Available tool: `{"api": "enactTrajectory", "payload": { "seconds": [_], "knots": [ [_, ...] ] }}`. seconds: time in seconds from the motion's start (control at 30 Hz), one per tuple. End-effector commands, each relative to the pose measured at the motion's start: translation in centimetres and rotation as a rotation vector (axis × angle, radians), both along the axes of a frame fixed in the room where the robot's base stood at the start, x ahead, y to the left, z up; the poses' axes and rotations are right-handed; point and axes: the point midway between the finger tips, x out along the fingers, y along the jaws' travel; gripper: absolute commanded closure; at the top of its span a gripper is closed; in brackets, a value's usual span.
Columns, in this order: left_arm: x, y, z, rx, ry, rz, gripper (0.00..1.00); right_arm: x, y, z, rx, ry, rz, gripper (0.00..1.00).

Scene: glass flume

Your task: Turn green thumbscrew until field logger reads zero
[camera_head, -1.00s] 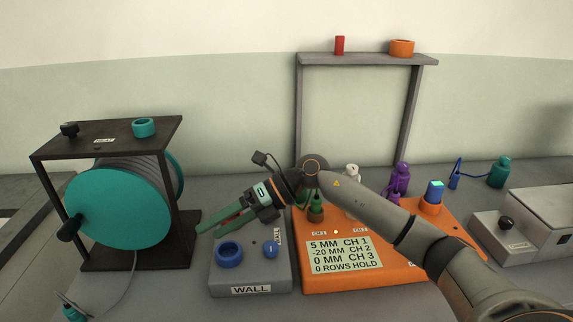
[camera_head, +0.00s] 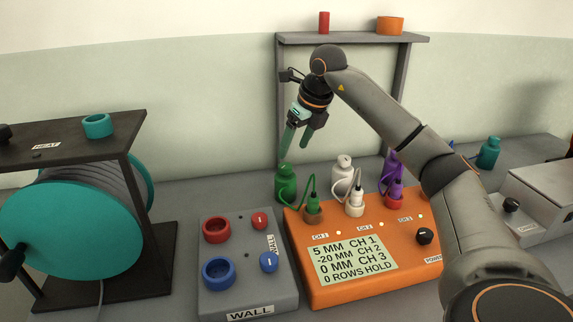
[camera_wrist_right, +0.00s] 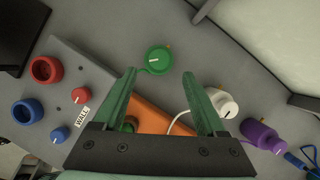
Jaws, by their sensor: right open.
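The green thumbscrew (camera_wrist_right: 157,53), a round top with a white line, shows in the right wrist view. It tops a green bottle-shaped body (camera_head: 285,187) behind the logger. A green cable runs from it to a plug at CH 1. The orange field logger (camera_head: 345,294) has a lit screen (camera_head: 352,259) reading 5 MM CH 1, -20 MM CH 2, 0 MM CH 3, 0 ROWS HOLD. My right gripper (camera_head: 295,146) is open and empty, pointing down above the green body, apart from it. Its green fingers (camera_wrist_right: 160,76) also show in the wrist view. My left gripper is out of view.
White (camera_head: 343,173) and purple (camera_head: 390,162) bodies stand right of the green one. A grey WALL box (camera_head: 246,285) with red and blue rings and knobs is left of the logger. A teal reel (camera_head: 75,228) stands further left. A grey shelf frame (camera_head: 350,38) rises behind.

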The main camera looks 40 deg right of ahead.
Motion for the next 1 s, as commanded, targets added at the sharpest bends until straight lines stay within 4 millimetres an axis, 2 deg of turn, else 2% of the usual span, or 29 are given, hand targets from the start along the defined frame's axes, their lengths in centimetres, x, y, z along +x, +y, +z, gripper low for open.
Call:
{"api": "enactTrajectory", "payload": {
  "seconds": [0.03,0.1,0.3,0.5,0.73,0.77,1.0],
  "knots": [
    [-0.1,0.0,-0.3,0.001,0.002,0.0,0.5,0.4,0.1,-1.3,0.0,0.005,0.001,0.27],
    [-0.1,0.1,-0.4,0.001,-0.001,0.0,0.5,0.9,0.1,-2.5,0.001,0.003,0.002,0.27],
    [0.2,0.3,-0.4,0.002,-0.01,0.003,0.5,2.1,0.1,-5.1,0.001,0.001,0.003,0.27],
    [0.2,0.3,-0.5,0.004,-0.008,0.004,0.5,2.5,0.1,-6.0,0.001,-0.002,0.003,0.27],
    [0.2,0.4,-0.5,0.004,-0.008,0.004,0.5,2.5,0.1,-6.1,0.001,-0.001,0.003,0.27],
    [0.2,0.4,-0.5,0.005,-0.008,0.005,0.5,2.5,0.1,-6.1,0.001,-0.001,0.003,0.28],
    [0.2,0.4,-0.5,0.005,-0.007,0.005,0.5,2.5,0.1,-6.0,0.001,-0.001,0.003,0.55]
  ]
}}
